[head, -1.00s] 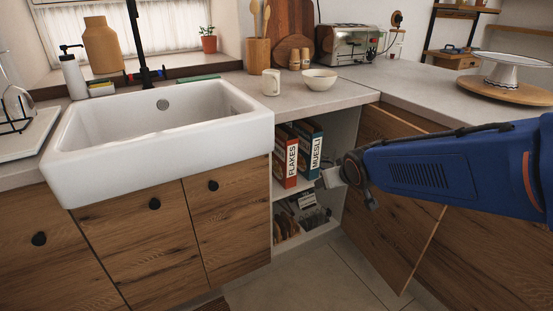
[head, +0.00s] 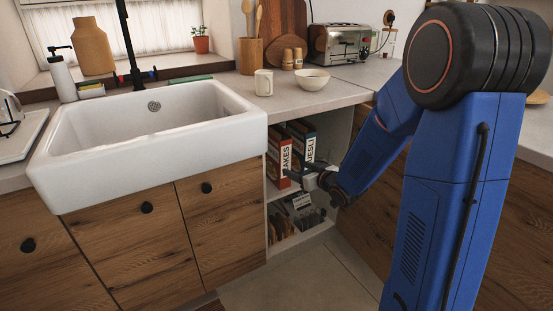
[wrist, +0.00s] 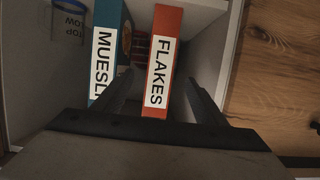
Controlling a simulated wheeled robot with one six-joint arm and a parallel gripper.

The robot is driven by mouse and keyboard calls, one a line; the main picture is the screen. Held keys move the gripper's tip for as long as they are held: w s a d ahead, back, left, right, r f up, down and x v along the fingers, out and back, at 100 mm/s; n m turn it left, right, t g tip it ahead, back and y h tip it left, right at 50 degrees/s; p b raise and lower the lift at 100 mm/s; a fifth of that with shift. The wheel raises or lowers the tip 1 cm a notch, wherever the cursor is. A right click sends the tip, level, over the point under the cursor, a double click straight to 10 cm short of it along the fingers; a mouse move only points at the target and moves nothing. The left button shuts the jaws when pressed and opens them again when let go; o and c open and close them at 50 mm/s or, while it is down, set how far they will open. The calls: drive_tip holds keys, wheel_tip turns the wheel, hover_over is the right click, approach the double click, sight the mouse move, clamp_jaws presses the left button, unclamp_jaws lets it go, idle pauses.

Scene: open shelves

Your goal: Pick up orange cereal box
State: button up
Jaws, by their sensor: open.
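The orange cereal box (head: 280,152) labelled FLAKES stands upright on the upper shelf of the open cabinet below the counter. In the wrist view, its orange spine (wrist: 164,60) faces me between my two fingers. My gripper (wrist: 161,98) is open, with one finger on each side of the box's line. The left finger overlaps the edge of the blue MUESLI box in the picture. My gripper (head: 305,178) shows in the head view in front of the boxes, covering part of their lower ends. I cannot tell whether either finger touches a box.
The blue MUESLI box (head: 306,136) stands close beside the orange one; it is also in the wrist view (wrist: 104,50). A lower shelf (head: 300,236) holds several items. Cabinet walls and an open wooden door (wrist: 285,80) bound the space. The sink (head: 150,140) is to the left.

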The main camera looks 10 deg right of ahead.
sight(286, 165)
drive_tip(key=x, duration=1.2)
drive_tip(key=shift+f+x, duration=0.15)
drive_tip(key=shift+x, duration=1.2)
drive_tip(key=shift+f+x, duration=0.2)
drive_tip(key=shift+x, duration=1.1)
drive_tip(key=shift+s, duration=0.1)
drive_tip(key=c, duration=1.4)
drive_tip(key=shift+c, duration=0.2)
drive_tip(key=shift+r, duration=0.15)
drive_tip(key=v, duration=0.6)
drive_tip(key=f+v, duration=0.1)
drive_tip(key=v, duration=0.5)
drive_tip(key=f+v, duration=0.1)
drive_tip(key=v, duration=0.5)
drive_tip(key=shift+s+d, duration=0.1)
drive_tip(key=shift+s, duration=0.35)
